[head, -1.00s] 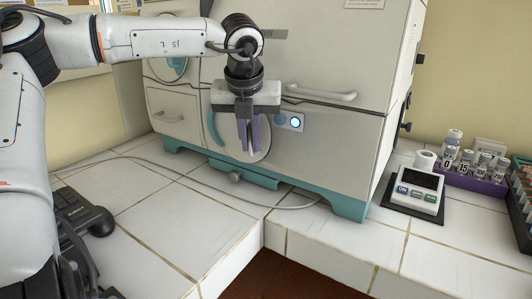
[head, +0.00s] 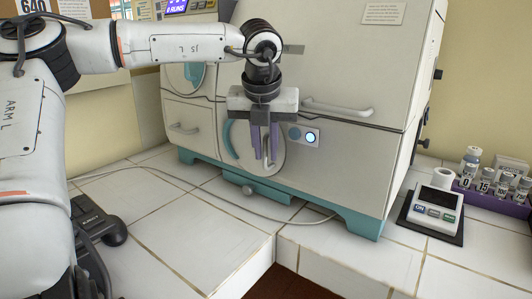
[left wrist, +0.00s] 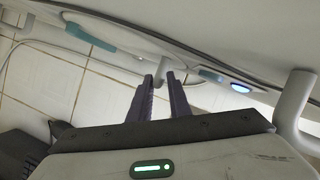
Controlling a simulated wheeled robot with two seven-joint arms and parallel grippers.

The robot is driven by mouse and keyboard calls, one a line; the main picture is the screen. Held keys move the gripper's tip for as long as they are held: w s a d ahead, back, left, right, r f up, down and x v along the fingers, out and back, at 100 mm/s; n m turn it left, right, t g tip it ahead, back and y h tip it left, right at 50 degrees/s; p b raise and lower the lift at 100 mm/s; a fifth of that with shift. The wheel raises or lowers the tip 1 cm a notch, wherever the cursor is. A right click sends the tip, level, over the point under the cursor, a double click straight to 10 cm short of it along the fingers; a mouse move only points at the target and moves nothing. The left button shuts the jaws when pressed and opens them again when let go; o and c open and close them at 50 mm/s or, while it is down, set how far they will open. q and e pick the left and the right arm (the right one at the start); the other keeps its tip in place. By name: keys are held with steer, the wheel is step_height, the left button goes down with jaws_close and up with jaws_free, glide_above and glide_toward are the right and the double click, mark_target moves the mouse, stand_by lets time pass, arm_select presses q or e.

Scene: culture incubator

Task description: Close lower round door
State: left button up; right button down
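The lower round door (head: 278,158) is a pale disc low on the incubator's (head: 300,75) front, with a curved teal handle (head: 229,139) on its left side. In the head view it looks about flush with the front; I cannot tell whether it is fully shut. My left gripper (head: 265,158) points down in front of the door and hides its middle. Contact with the door cannot be told. My right gripper is not in view.
A lit blue button (head: 310,137) sits right of the door, with a bar handle (head: 337,108) above. A knob (head: 248,190) juts out below. A black device (head: 100,222) and a cable lie at left.

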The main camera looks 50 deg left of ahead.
arm_select(q)
steer(key=v, duration=0.8)
steer(key=shift+s+r, duration=0.2)
steer(key=shift+r, duration=0.1)
steer(key=shift+d, duration=0.1)
